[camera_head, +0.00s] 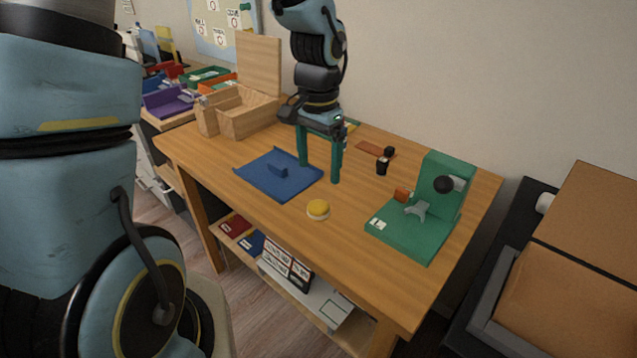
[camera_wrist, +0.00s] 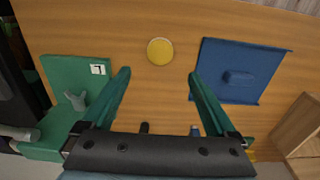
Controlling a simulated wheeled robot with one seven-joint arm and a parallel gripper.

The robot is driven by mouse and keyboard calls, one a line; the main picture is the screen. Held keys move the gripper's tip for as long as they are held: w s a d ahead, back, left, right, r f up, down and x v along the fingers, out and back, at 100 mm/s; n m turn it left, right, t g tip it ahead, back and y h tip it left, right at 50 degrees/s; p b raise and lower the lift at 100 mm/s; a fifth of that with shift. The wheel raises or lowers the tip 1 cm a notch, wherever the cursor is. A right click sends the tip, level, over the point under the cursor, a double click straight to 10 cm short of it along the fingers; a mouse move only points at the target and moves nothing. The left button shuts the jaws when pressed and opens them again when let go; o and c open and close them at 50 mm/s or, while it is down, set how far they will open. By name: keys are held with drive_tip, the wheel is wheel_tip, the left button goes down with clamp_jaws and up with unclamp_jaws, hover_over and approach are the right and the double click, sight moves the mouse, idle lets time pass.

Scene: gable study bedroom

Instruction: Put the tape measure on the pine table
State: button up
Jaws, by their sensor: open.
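The wooden table (camera_head: 345,225) stands before me, its top also filling most of the wrist view (camera_wrist: 160,20). I cannot pick out a tape measure for certain. A round yellow piece with a pale rim (camera_head: 318,208) lies on the table near its front edge; it also shows in the wrist view (camera_wrist: 160,51). My gripper (camera_head: 319,174) points down over the middle of the table, between the blue mat and the green stand. Its green fingers are wide apart with only bare tabletop between them in the wrist view (camera_wrist: 159,74).
A blue mat (camera_head: 290,188) with a raised blue block lies left. A green stand (camera_head: 400,237) with a black knob stands right. A small black object (camera_head: 383,164) is behind. A wooden box (camera_head: 247,120) stands at the back left. A brown carton (camera_head: 570,285) is beyond the table's right end.

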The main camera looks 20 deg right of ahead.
drive_tip(key=a+r+n, duration=0.2)
drive_tip(key=a+n, duration=0.3)
drive_tip(key=a, duration=0.7)
drive_tip(key=w+a+r+n+t+p, duration=0.1)
drive_tip(key=a+n, duration=0.5)
drive_tip(key=a, duration=0.7)
drive_tip(key=shift+w+a+r+t, duration=0.2)
drive_tip(key=shift+r+t, duration=0.1)
drive_tip(key=shift+r, duration=0.35)
